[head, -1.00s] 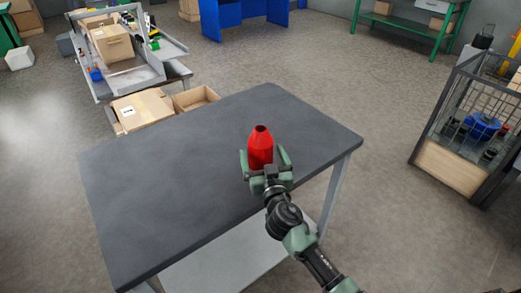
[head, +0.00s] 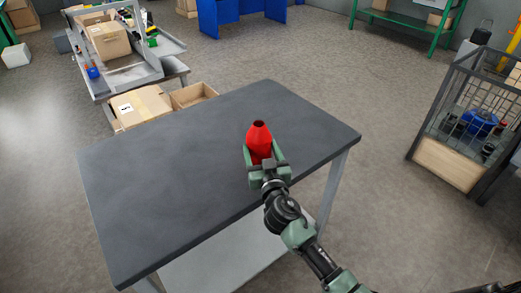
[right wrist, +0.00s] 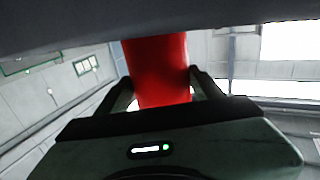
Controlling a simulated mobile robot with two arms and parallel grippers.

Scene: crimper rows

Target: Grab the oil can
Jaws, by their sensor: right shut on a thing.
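The oil can (head: 259,137) is a red bottle shape with a tapered top and a dark opening. It stands upright over the right part of the grey table in the head view. My right gripper (head: 265,160) has its green fingers on both sides of the can and is shut on it. In the right wrist view the red can (right wrist: 158,75) sits between the two dark fingers (right wrist: 160,90). The can's base is hidden by the gripper in the head view, so I cannot tell whether it touches the table. My left gripper is not in view.
The dark grey table (head: 170,165) is otherwise bare. Cardboard boxes (head: 143,106) lie beyond its far left edge, near a grey workstation (head: 125,75). A wire-mesh crate (head: 450,160) with a blue item stands on the floor at the right.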

